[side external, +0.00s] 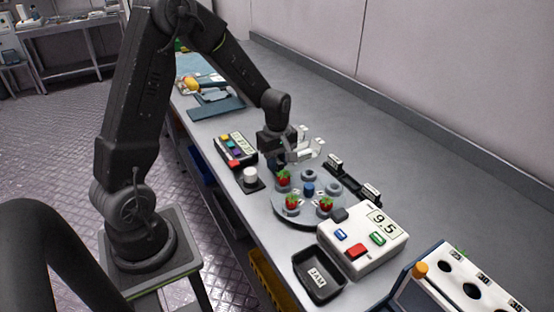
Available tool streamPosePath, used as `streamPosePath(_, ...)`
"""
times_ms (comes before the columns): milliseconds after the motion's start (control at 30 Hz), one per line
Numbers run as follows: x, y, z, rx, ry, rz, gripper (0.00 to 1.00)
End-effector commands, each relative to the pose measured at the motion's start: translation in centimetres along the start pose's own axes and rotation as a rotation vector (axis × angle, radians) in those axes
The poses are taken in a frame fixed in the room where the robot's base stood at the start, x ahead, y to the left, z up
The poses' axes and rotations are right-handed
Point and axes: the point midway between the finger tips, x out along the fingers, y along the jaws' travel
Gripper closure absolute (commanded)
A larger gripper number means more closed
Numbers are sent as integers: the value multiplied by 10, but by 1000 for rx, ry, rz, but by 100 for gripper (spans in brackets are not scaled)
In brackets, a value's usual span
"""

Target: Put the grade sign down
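My gripper (282,160) is low over the bench, at the far edge of the round grey turntable (283,217). Its fingers are dark and small here, and I cannot tell whether they are open or shut or hold anything. Pale white pieces (310,146) show just right of the gripper; I cannot tell whether they are a sign, a stand or part of something else. Two small black-and-white labels, one at the back (335,162) and one nearer (371,191), stand along a black rack right of the turntable. I cannot read them or pick out the grade sign with certainty.
The turntable carries red strawberries (292,202) and grey cups. A white box reading 9.5 (365,243) and a black JAM tray (318,276) stand in front. A button panel (236,150) and a white knob (250,176) are to the left. The bench along the wall is clear.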

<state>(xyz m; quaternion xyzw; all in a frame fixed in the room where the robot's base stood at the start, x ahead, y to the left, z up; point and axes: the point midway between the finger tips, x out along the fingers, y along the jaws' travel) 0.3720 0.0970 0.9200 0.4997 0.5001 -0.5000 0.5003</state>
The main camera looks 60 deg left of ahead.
Motion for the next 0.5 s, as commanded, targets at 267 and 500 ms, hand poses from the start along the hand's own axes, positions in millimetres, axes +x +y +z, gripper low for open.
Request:
streamPosePath(267,0,0,0,0,0,0,56)
streamPosePath(500,-6,0,0,0,1,2,56)
